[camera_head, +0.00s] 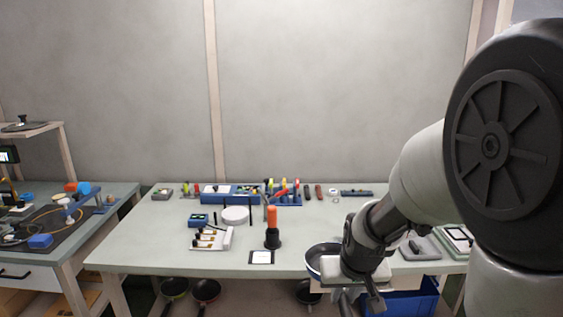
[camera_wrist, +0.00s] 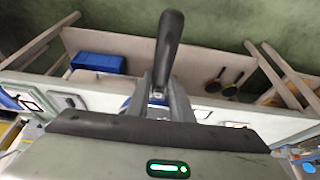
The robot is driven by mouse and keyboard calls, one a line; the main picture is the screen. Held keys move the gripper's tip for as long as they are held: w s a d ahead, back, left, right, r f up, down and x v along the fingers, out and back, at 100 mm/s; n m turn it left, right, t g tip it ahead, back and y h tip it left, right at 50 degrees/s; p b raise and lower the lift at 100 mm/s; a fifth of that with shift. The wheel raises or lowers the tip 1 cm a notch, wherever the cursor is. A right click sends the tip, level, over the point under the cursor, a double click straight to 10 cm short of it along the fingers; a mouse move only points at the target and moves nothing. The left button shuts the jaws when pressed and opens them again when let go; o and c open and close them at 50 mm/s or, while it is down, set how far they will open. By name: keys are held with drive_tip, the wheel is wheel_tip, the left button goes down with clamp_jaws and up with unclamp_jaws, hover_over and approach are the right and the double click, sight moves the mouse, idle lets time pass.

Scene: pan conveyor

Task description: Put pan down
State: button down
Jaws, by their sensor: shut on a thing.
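A dark pan (camera_head: 318,256) shows in the head view at the front edge of the table, partly hidden behind my gripper (camera_head: 358,296). Whether its base touches the tabletop cannot be told. In the wrist view my gripper (camera_wrist: 160,98) is shut on the pan's dark handle (camera_wrist: 169,45), which sticks out past the fingers. The pan's bowl is mostly hidden there behind the gripper's body.
The table (camera_head: 170,255) holds an orange-topped black stand (camera_head: 272,230), a white framed square (camera_head: 261,257), a white round piece (camera_head: 235,215) and tools along the back. Below are a blue bin (camera_head: 412,303) and several pans (camera_head: 206,291). A second workbench (camera_head: 110,215) stands left.

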drive_tip(key=p+v, duration=0.4)
drive_tip(key=p, duration=0.3)
drive_tip(key=shift+w+r+p, duration=0.15)
drive_tip(key=shift+r+p, duration=0.1)
drive_tip(key=shift+p, duration=0.15)
drive_tip(key=p, duration=0.2)
drive_tip(key=shift+s+r+p, duration=0.3)
drive_tip(key=shift+r+p, duration=0.05)
drive_tip(key=shift+r, duration=0.05)
drive_tip(key=shift+s+p, duration=0.1)
drive_tip(key=shift+p, duration=0.25)
